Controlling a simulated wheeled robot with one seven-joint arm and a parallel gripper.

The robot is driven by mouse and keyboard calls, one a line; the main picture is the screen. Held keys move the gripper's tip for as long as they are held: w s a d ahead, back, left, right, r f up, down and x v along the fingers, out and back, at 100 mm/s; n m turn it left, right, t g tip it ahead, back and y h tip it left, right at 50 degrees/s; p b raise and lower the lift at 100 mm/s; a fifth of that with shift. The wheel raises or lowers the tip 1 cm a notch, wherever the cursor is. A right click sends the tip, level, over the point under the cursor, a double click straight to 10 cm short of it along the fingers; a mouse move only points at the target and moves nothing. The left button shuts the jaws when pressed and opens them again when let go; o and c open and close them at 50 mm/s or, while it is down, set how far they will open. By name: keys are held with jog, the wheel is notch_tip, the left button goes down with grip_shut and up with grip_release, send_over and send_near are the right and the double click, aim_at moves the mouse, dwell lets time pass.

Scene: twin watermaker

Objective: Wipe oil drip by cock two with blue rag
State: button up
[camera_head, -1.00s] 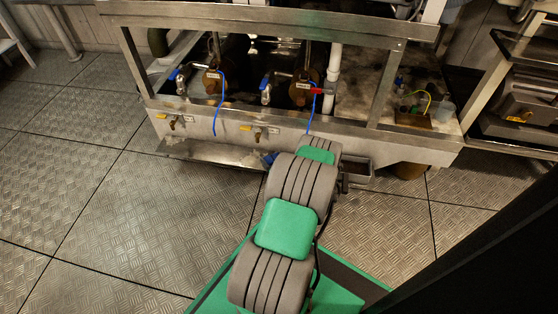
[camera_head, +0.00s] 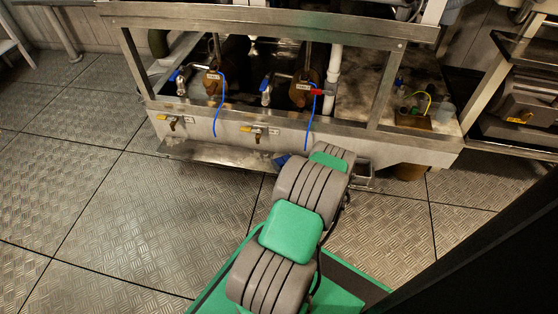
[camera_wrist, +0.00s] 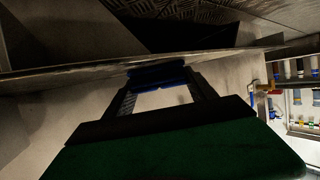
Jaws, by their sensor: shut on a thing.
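My gripper (camera_wrist: 158,78) is shut on a blue rag (camera_wrist: 157,72), which shows at the fingertips in the wrist view. In the head view, a blue patch of the rag (camera_head: 282,160) shows past my arm, by the right part of the metal drip tray; my arm hides the gripper there. Two small brass cocks with yellow tags sit on the front panel: a left one (camera_head: 173,123) and a right one (camera_head: 258,135). The rag is to the right of and below the right cock. I cannot make out an oil drip in either view.
The metal drip tray (camera_head: 215,154) runs along the foot of the front panel. Two blue hoses (camera_head: 309,120) hang over that panel. Blue-handled valves (camera_head: 265,88) stand behind it. The plated floor (camera_head: 110,210) at left is clear.

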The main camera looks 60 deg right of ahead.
jog(key=shift+s+d+f, duration=0.1)
jog(key=shift+s+d, duration=0.2)
jog(key=shift+s, duration=0.45)
jog(key=shift+s+d, duration=0.25)
jog(key=shift+s, duration=0.45)
jog(key=shift+w+a, duration=0.3)
jog(key=shift+w, duration=0.35)
jog(key=shift+w+a, duration=0.25)
jog(key=shift+w, duration=0.45)
jog(key=shift+w+a, duration=0.3)
jog(key=shift+w, duration=0.35)
jog(key=shift+w+a, duration=0.25)
jog(key=shift+w, duration=0.35)
jog(key=shift+w+a, duration=0.3)
jog(key=shift+w, duration=0.3)
jog(key=shift+w+a, duration=0.25)
jog(key=shift+w, duration=0.35)
notch_tip(320, 180, up, 6)
jog(key=p, duration=0.4)
notch_tip(320, 180, up, 3)
jog(key=p, duration=0.2)
jog(key=shift+d+p, duration=0.1)
jog(key=shift+p, duration=0.25)
